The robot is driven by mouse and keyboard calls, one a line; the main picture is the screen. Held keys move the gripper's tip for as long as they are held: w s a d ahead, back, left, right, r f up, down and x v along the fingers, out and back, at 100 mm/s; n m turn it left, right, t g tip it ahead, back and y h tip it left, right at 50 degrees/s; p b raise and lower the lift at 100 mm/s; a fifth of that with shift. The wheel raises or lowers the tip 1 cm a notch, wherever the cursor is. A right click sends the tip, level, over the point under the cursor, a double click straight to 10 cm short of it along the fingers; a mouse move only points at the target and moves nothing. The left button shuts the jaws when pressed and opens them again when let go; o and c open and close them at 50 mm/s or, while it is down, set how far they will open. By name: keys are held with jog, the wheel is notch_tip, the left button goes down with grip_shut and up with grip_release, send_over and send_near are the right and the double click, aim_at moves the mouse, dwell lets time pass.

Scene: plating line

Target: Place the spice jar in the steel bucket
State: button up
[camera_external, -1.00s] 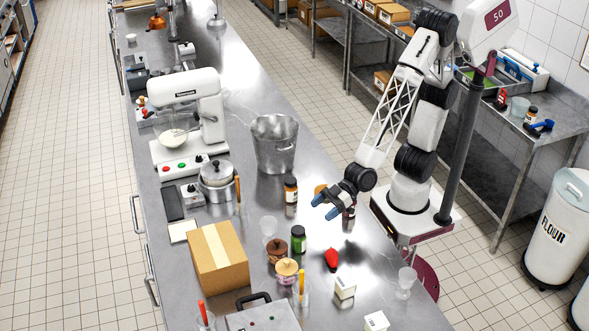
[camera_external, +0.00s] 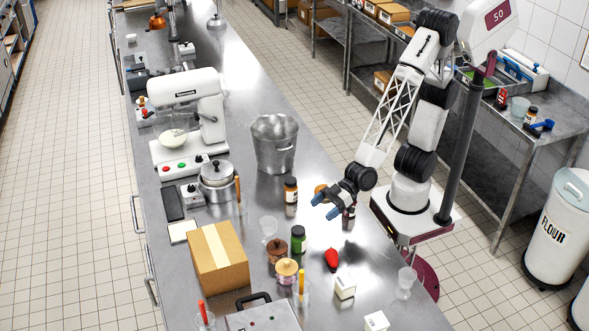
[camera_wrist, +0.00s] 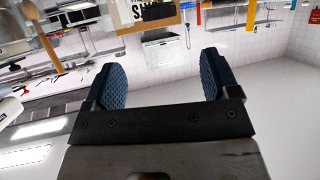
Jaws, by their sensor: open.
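The steel bucket (camera_external: 275,152) stands upright and open-topped on the counter, behind and left of my gripper. An amber jar with a dark lid (camera_external: 290,191) stands in front of it, and a green jar with a dark lid (camera_external: 298,240) stands nearer the camera. A dark reddish jar (camera_external: 350,211) is partly hidden behind my gripper. I cannot tell which one is the spice jar. My gripper (camera_external: 325,206) is open and empty above the counter, right of the amber jar. Its two blue padded fingers are spread in the wrist view (camera_wrist: 162,82), with neither jar nor bucket between them.
A cardboard box (camera_external: 218,258), a lidded pot (camera_external: 216,180) and a white stand mixer (camera_external: 187,115) line the left side. Lidded pots, glasses, a red pepper (camera_external: 332,259) and small white cartons (camera_external: 345,287) crowd the front. The counter behind the bucket is largely clear.

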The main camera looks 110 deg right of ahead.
aim_at(298, 227)
notch_tip(298, 227, up, 5)
jog(key=w+d+f+m+g+y, duration=0.1)
jog(key=w+d+f+m+g, duration=0.25)
jog(key=f+m+g, duration=0.6)
jog(key=w+r+m+t+y, duration=0.2)
jog(key=w+r+m+y, duration=0.2)
jog(key=r+m+y, duration=0.85)
notch_tip(298, 227, down, 10)
jog(key=m+h, duration=0.3)
jog(key=h, duration=0.1)
jog(key=shift+w+d+f, duration=0.15)
jog(key=shift+d, duration=0.2)
jog(key=shift+x, duration=1.25)
